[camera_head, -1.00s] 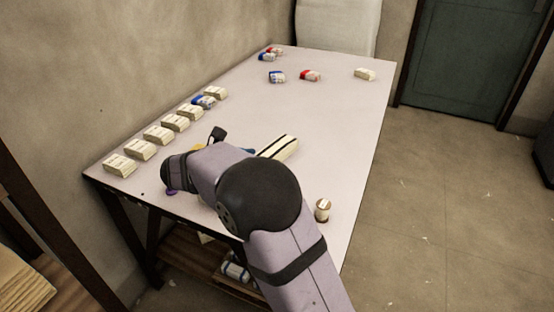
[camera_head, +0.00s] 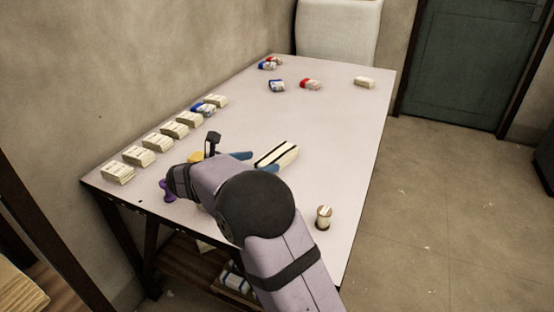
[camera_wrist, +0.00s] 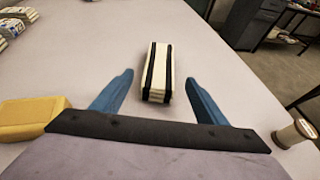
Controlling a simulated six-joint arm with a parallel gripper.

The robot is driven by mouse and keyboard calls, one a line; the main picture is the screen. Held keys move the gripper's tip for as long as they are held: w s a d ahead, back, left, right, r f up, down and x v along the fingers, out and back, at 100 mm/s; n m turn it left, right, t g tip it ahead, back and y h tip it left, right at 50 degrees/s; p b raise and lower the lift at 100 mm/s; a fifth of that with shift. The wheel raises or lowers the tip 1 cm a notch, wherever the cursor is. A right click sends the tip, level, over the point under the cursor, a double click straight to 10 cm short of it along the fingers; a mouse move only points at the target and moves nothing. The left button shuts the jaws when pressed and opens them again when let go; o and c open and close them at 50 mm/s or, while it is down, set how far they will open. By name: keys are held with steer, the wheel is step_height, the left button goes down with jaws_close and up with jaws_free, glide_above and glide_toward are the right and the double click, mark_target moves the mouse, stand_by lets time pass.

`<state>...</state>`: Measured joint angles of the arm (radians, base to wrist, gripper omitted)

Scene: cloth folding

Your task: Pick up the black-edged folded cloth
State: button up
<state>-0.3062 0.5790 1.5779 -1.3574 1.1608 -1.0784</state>
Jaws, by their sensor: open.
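The black-edged folded cloth (camera_head: 276,153) is a cream block with dark edge stripes, lying flat on the table. In the wrist view the cloth (camera_wrist: 158,72) is just ahead of my gripper and between the lines of its two blue fingers. My gripper (camera_wrist: 157,92) is open and empty, with the fingers apart on either side of the cloth's near end. In the head view my gripper (camera_head: 256,161) shows its blue fingertips beside the cloth, partly hidden by my arm. I cannot tell the exact height of the fingers above the table.
Several cream stacks (camera_head: 139,155) line the table's left edge. Blue and red packets (camera_head: 277,85) and another cream stack (camera_head: 365,82) lie at the far end. A thread spool (camera_head: 323,217) stands near the right edge. A yellow block (camera_wrist: 32,117) is left of my gripper.

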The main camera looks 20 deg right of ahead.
mark_target(265, 159)
steer(key=shift+x, duration=1.95)
steer(key=c, duration=1.3)
steer(key=shift+o, duration=0.2)
steer(key=shift+r, duration=0.1)
step_height(265, 159, up, 10)
steer(key=p, duration=0.2)
